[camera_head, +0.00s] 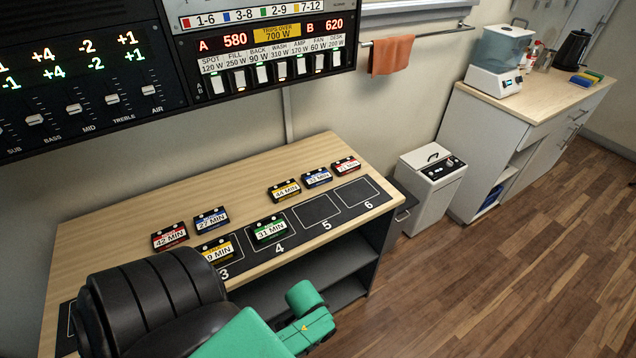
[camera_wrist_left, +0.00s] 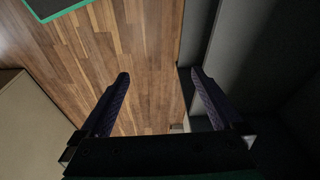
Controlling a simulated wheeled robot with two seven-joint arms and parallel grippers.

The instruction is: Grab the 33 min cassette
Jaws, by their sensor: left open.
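Several cassettes lie on the wooden desk in the head view. A blue cassette (camera_head: 317,177) in the back row appears to read 33 MIN, though its label is small. It lies between a yellow 44 MIN cassette (camera_head: 284,190) and a red one (camera_head: 346,165) whose number is unclear. My left gripper (camera_wrist_left: 159,73) is open and empty in the left wrist view, with floor between its fingers. In the head view my green left arm is low in front of the desk, well short of the blue cassette; its fingers do not show clearly. My right gripper is out of view.
A black mat (camera_head: 326,225) with numbered slots runs along the desk (camera_head: 125,212). A green 31 MIN cassette (camera_head: 269,230) is at slot 4; slots 5 and 6 look empty. Yellow (camera_head: 222,249), red (camera_head: 170,237) and blue (camera_head: 212,220) cassettes lie left. A control panel hangs above.

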